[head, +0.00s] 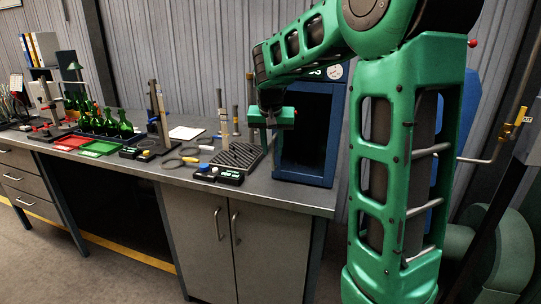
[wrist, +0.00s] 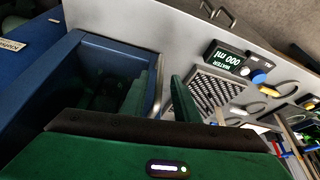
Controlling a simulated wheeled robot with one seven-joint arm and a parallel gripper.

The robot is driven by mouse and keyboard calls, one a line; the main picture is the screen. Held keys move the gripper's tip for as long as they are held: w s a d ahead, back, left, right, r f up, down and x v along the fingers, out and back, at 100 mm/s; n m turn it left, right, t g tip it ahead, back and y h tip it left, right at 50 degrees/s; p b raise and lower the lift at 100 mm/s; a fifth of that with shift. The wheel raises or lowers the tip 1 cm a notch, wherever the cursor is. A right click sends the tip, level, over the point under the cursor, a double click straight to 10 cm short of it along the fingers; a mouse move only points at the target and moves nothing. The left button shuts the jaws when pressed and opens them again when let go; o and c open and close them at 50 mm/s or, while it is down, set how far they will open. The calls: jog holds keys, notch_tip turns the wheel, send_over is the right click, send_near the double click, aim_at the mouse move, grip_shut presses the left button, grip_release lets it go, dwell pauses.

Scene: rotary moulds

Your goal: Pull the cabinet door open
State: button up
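A blue cabinet (head: 306,178) with a dark front panel stands at the right end of the bench; its blue frame also shows in the wrist view (wrist: 50,75). I cannot tell whether the dark area is a glass door or an opening. A silver bar handle (wrist: 158,87) runs along the frame's right side in the wrist view. My gripper (wrist: 162,98) is open, with one green finger on each side of the handle. I cannot tell whether either finger touches it. In the head view my gripper (head: 262,138) is at the cabinet's left front edge.
A black grate (head: 238,156) and a display box (head: 218,174) sit on the bench left of the cabinet. Grey cupboard doors (head: 198,225) with bar handles are below. Green bottles (head: 105,122), red and green trays and stands fill the bench's left part.

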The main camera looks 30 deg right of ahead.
jog(key=shift+x, duration=1.55)
grip_shut()
jog(key=shift+a, duration=0.15)
